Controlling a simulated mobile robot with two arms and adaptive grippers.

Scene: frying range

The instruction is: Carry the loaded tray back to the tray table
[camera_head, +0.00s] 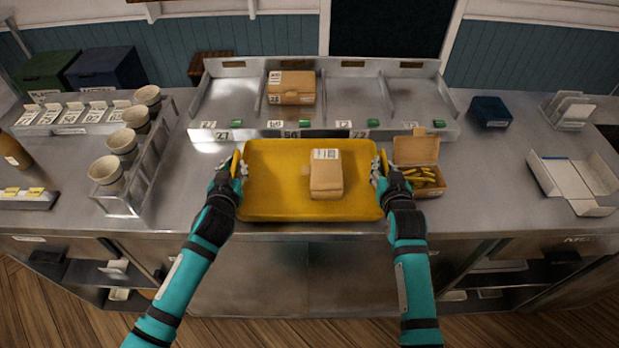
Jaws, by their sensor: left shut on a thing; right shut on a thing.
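A yellow tray (275,180) is level over the front middle of the steel counter. I cannot tell whether it rests on the counter or is held just above it. A brown paper package (326,178) with a white label lies on the tray, right of its middle. My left gripper (238,168) is shut on the tray's left side. My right gripper (381,168) is shut on the tray's right side. No separate tray table can be made out in this view.
Behind the tray is a divided steel rack (228,100) holding a brown box (291,87). A cup rack (150,165) stands left. An open box of yellow pieces (418,170) is close beside my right gripper. A white open carton (572,180) lies far right.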

